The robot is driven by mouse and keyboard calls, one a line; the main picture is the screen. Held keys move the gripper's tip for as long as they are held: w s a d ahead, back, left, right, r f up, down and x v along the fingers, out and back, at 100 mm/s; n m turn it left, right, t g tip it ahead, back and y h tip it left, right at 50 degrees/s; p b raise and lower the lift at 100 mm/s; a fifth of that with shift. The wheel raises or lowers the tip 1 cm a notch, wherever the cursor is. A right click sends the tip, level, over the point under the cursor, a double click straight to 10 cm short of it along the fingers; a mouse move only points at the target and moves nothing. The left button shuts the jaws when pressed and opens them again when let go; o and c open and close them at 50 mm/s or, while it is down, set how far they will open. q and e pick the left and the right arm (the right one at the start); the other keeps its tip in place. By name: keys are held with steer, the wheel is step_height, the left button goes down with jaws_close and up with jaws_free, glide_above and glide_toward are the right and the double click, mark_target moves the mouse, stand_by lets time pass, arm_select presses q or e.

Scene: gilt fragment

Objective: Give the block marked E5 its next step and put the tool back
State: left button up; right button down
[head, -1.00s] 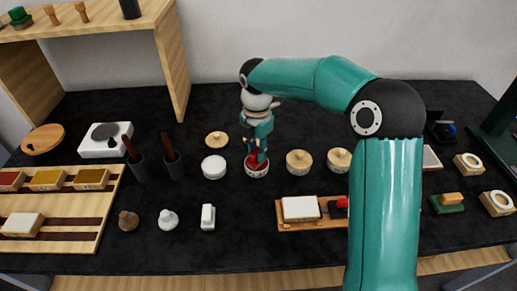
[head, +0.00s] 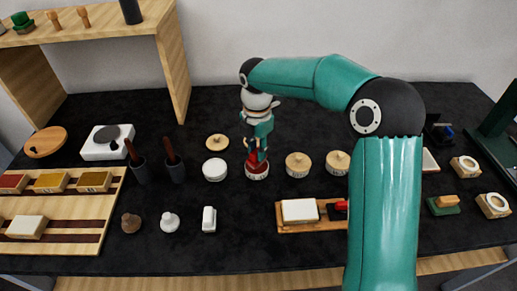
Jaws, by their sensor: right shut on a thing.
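My right gripper (head: 258,149) points down above a small white jar (head: 257,174) with red in it. It is shut on a small tool, mostly hidden by the fingers; red shows just below them, and I cannot tell whether it belongs to the tool or the jar. A pale block (head: 299,209) lies on a wooden holder (head: 292,228), beside a red and black part (head: 337,209). Another pale block (head: 27,226) lies on the striped wooden tray (head: 80,239), below red, yellow and ochre-topped blocks (head: 50,182). The E5 mark is not readable. My left gripper is out of view.
A loose lid (head: 217,142), a white jar (head: 215,169) and lidded jars (head: 298,164) stand around the gripper. Dark cups with handles (head: 174,168), stamps (head: 169,221) and a hot plate (head: 107,142) are left. My right arm hides part of the right side.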

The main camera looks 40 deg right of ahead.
steer(key=shift+r+p, duration=2.2)
steer(key=shift+r, duration=0.5)
steer(key=shift+f, duration=0.1)
